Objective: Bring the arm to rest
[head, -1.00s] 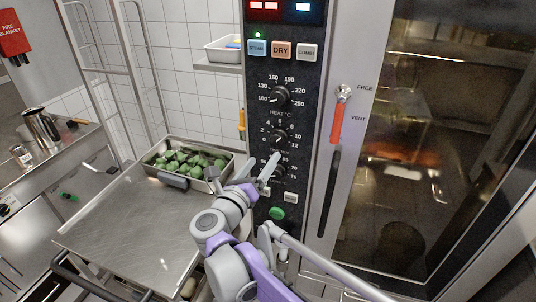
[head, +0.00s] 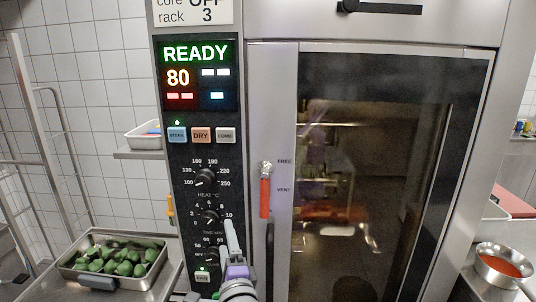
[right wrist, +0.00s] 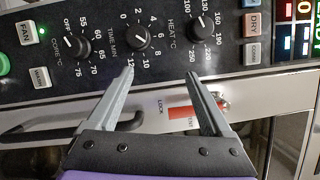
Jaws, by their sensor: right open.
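My right gripper (head: 229,237) is in front of the lower part of the oven's control panel (head: 186,160) in the head view. In the right wrist view my right gripper (right wrist: 167,80) is open, with nothing between its grey fingers. The fingertips show over the panel near the TIME and HEAT knobs; I cannot tell whether they touch it. My left gripper is not in view.
The oven's glass door (head: 385,180) is shut, with a red-handled lever (head: 265,190) at its left. The display (head: 196,76) reads READY and 80. A tray of green vegetables (head: 150,272) stands at lower left.

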